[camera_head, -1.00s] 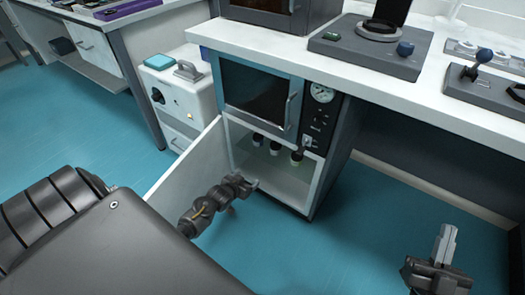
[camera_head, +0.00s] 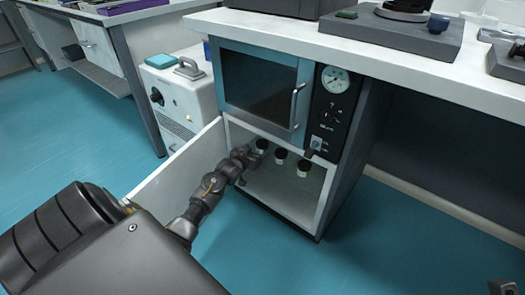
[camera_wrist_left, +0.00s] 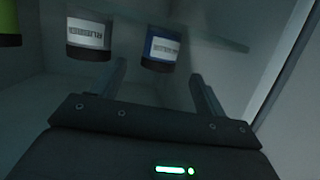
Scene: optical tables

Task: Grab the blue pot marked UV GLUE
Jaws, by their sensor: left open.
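The blue pot (camera_wrist_left: 150,42) has a white label and a dark cap. It appears upside down in the left wrist view, and its label is too blurred to read surely. In the head view it seems to be the leftmost pot (camera_head: 262,145) in the open lower compartment, its colour unclear there. My left gripper (camera_head: 250,157) reaches into that compartment. In the left wrist view its open fingers (camera_wrist_left: 158,72) point at the blue pot, which lies just ahead, roughly between the tips, not gripped. Only a tip of my right gripper (camera_head: 503,287) shows at the bottom right corner.
The open cabinet door (camera_head: 185,165) stands left of my left arm.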

